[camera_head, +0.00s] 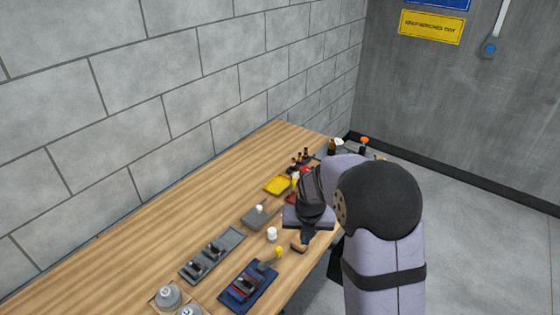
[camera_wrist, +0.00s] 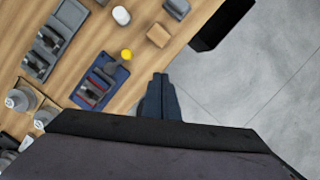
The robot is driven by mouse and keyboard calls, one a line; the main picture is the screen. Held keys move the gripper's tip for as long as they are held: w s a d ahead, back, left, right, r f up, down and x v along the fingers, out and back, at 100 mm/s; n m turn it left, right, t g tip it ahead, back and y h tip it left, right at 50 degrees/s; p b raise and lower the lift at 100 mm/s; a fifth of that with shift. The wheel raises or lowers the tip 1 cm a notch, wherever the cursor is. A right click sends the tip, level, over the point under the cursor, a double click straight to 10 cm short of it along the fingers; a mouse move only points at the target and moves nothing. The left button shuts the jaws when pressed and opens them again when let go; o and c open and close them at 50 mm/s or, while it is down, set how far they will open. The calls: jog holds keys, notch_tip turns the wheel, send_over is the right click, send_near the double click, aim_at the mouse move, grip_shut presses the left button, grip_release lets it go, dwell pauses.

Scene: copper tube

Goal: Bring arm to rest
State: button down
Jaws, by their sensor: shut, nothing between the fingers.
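My arm reaches in from the right in the head view, with my gripper (camera_head: 306,236) above the front edge of the wooden bench. In the wrist view my gripper (camera_wrist: 160,78) points down by the bench's front edge, its two dark fingers together with nothing between them. A blue tray (camera_wrist: 101,83) holding dark and red parts lies to its left. It also shows in the head view (camera_head: 262,287). No copper tube can be made out in either view.
A grey fixture tray (camera_head: 228,240) and a yellow tray (camera_head: 278,185) lie on the bench. The bench's left rear strip is clear.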

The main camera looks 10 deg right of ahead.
jog(key=s+f+m+g+b, duration=0.1)
jog(key=s+m+b, duration=0.2)
jog(key=s+m, duration=0.9)
jog(key=s+a+f+m+g+b, duration=0.1)
jog(key=s+f+m+b, duration=0.1)
jog(key=s+m, duration=0.9)
jog(key=m+b, duration=0.1)
jog(key=m, duration=0.9)
jog(key=shift+s+f+m+g+y, duration=0.15)
jog(key=shift+s+m+g+y, duration=0.15)
jog(key=shift+s+g, duration=0.1)
